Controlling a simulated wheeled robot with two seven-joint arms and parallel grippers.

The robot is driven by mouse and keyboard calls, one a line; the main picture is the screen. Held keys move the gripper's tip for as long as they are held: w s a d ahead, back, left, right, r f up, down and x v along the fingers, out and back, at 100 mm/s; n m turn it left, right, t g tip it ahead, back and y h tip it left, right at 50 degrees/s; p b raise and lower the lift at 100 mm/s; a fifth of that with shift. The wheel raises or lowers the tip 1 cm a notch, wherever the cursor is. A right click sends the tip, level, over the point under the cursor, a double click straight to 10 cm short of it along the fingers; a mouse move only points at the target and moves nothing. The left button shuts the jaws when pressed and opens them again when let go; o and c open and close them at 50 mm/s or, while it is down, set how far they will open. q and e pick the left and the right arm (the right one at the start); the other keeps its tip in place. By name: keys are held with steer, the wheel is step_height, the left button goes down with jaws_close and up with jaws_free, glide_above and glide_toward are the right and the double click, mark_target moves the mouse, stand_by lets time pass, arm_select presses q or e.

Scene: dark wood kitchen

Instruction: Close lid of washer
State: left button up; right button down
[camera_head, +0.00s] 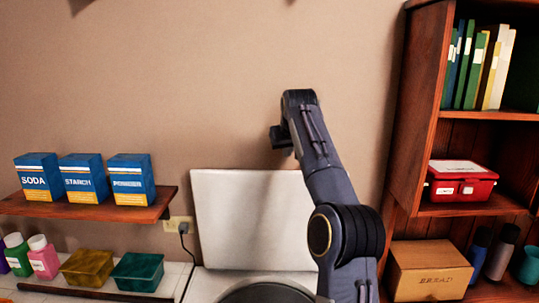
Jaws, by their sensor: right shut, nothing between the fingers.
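The washer's lid (240,215) is a pale, flat panel standing upright against the wall, open. Part of the washer's white top (207,284) shows below it at the bottom edge. My right arm rises in front of the lid's right side and hides part of it. My right gripper (279,137) is shut and empty, above the lid's top edge in the picture. I cannot tell its depth relative to the lid, but no contact shows. My left gripper is not in view.
At left, a wall shelf (100,208) holds blue boxes; bottles and small tubs (137,271) stand below. At right, a wooden bookcase (415,110) holds books, a red box (462,186) and a cardboard box (428,270). The wall above the lid is clear.

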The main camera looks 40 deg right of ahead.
steer(key=p+x, duration=0.1)
steer(key=x, duration=0.8)
steer(key=shift+w+d+f, duration=0.1)
steer(key=shift+f, duration=0.05)
